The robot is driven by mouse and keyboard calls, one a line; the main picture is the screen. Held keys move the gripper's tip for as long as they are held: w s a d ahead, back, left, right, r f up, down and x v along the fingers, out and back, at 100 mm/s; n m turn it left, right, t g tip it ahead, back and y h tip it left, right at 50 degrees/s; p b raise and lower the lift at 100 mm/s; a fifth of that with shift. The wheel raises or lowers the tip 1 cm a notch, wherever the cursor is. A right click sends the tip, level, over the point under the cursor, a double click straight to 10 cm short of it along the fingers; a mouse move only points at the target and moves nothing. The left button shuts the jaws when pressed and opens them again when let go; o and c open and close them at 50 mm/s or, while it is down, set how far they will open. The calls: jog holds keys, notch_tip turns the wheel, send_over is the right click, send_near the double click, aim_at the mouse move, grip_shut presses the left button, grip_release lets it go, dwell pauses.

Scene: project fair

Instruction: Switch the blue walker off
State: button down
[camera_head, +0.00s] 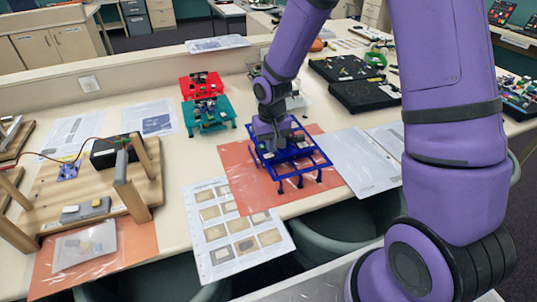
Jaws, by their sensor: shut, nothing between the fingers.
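The blue walker (316,156) stands on an orange mat (240,177) near the table's front edge. It is an open blue frame with several legs and small parts on top. My gripper (272,147) points down at the walker's back left part, at or just above its top. The fingertips are small and partly lost among the walker's parts, so I cannot tell whether they touch it. The gripper appears shut with nothing held. The walker's switch cannot be made out.
A teal walker (208,114) and a red walker (201,83) stand behind to the left. A wooden rig (100,190) is at the left. Printed sheets (232,235) lie in front, and black cases (366,94) lie at the back right. My purple arm covers the right side.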

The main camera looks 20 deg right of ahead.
jog(key=shift+f, duration=0.85)
dwell(0.5)
jog(key=shift+r, duration=3.5)
jog(key=shift+r, duration=0.25)
jog(key=s+d+r+t, duration=0.2)
jog(key=s+d+r, duration=0.1)
jog(key=s+r, duration=0.65)
jog(key=s+d+r+t, duration=0.25)
jog(key=s+r, duration=0.35)
jog(key=r, duration=0.6)
jog(key=s+d+r, duration=0.2)
jog(key=s, duration=0.7)
jog(key=shift+s+r+t, duration=0.35)
jog(key=shift+r, duration=0.05)
